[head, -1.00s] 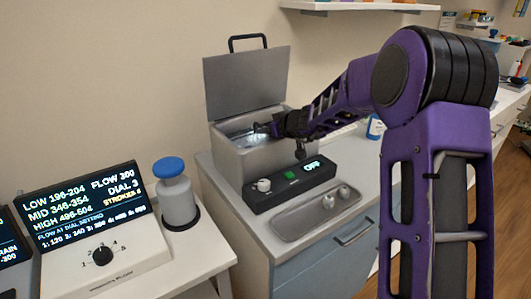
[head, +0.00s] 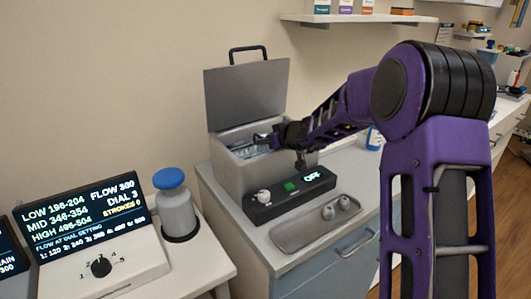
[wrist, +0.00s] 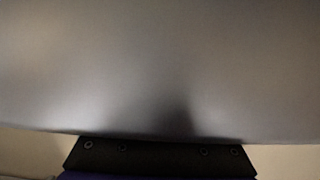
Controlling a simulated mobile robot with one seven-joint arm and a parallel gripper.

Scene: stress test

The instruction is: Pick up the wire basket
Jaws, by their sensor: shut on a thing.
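The wire basket (head: 241,153) shows in part as thin pale wires inside the open grey metal bath (head: 237,176). The bath's walls and my gripper hide most of it. My gripper (head: 262,139) reaches in from the right at the bath's opening, below the raised lid (head: 246,95). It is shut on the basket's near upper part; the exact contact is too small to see. The basket still looks to be within the bath's opening. In the wrist view a blurred grey surface fills nearly everything, and neither the basket nor the fingertips show.
A black control box (head: 290,197) reading OFF stands before the bath. A metal tray (head: 300,237) with small metal parts lies in front of it. A blue-capped bottle (head: 176,208) and a dial panel (head: 95,245) stand left. A shelf (head: 360,19) hangs above right.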

